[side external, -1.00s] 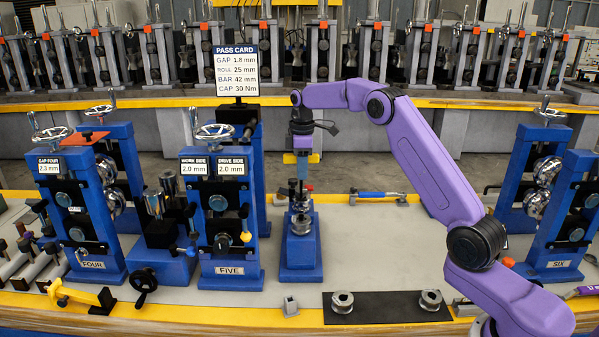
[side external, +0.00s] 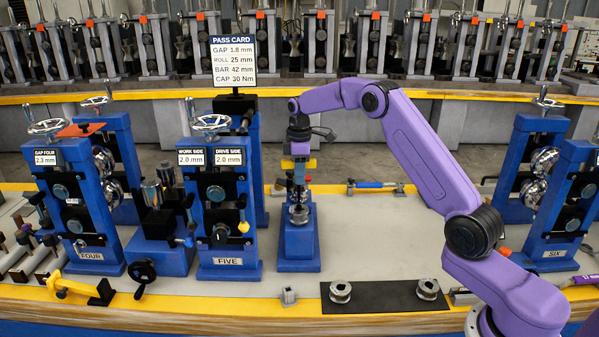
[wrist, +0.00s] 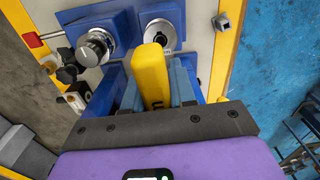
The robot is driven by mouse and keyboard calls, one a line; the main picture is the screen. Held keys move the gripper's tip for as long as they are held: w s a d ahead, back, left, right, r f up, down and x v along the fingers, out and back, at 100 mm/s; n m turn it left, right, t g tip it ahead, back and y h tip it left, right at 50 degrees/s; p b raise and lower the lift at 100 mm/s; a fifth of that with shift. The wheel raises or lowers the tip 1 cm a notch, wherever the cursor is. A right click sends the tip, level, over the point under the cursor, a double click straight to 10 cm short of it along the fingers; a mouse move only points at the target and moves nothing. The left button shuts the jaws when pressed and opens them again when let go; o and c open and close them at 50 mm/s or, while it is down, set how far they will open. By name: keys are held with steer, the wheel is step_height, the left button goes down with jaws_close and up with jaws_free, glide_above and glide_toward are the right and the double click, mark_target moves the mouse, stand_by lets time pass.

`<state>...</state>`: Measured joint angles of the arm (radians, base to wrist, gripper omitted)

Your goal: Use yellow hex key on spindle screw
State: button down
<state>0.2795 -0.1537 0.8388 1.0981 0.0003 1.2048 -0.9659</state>
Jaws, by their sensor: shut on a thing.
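My gripper (side external: 299,178) points down over the small blue stand (side external: 298,250) in the middle of the bench. It is shut on a yellow hex key, whose thick yellow handle (wrist: 152,75) stands between the blue fingers in the wrist view. The key's lower end is hidden there. Just below the fingers, a metal roller or spindle top (side external: 298,214) sits on the blue stand; a round silver part (wrist: 160,32) shows beyond the handle in the wrist view. I cannot make out the screw itself, or whether the key touches it.
Stand FIVE (side external: 228,264) is close on the left, its two displays reading 2.0 mm. The pass card (side external: 232,60) behind reads gap 1.8 mm. A black mat (side external: 385,296) with two metal rollers lies front right. Bench between the blue stand and stand SIX (side external: 551,266) is mostly clear.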

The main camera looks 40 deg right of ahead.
steer(key=shift+f, duration=0.85)
stand_by(0.4)
steer(key=shift+r, duration=0.45)
steer(key=shift+f, duration=0.7)
stand_by(0.8)
steer(key=c, duration=1.6)
jaws_free()
jaws_close()
